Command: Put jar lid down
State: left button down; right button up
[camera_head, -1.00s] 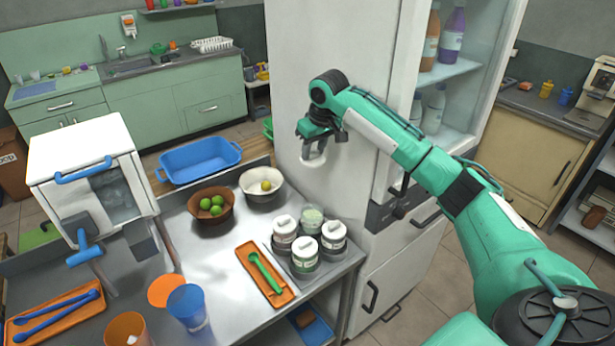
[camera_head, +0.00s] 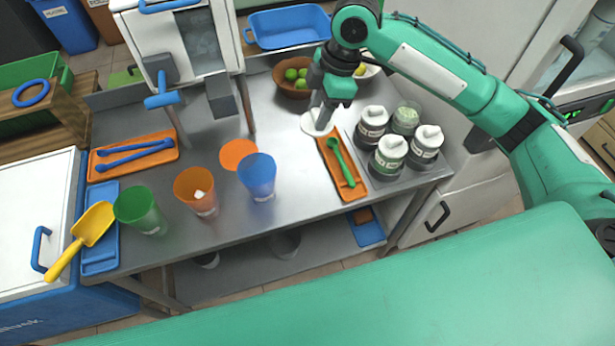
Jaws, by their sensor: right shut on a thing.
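My right gripper (camera_head: 322,118) is shut on the white jar lid (camera_head: 310,124). The lid is at the table surface, left of the orange tray (camera_head: 357,190) with the green spoon (camera_head: 341,163); I cannot tell whether it touches the table. The fingers hide part of the lid. The lidless jar (camera_head: 405,118) shows pale green contents and stands at the back right among several jars with white lids, such as this one (camera_head: 391,152). My left gripper is not in view.
A blue cup (camera_head: 257,178), an orange cup (camera_head: 196,190) and a green cup (camera_head: 138,208) stand along the front. An orange disc (camera_head: 238,154) lies behind the blue cup. A brown bowl of limes (camera_head: 292,78) is behind the gripper. The press (camera_head: 190,45) stands at the back left.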

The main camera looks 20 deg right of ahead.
jog(key=shift+s+a+f+n, duration=0.5)
jog(key=shift+s+a+f, duration=0.1)
jog(key=shift+f, duration=0.2)
notch_tip(320, 180, down, 14)
jog(key=shift+r+p, duration=0.2)
jog(key=shift+p, duration=0.3)
jog(key=shift+f, duration=2.65)
jog(key=shift+f, duration=0.1)
jog(key=o, duration=0.9)
jog(key=shift+o, duration=0.2)
jog(key=v, duration=1.2)
jog(key=shift+w+b, duration=0.15)
jog(key=shift+b, duration=0.15)
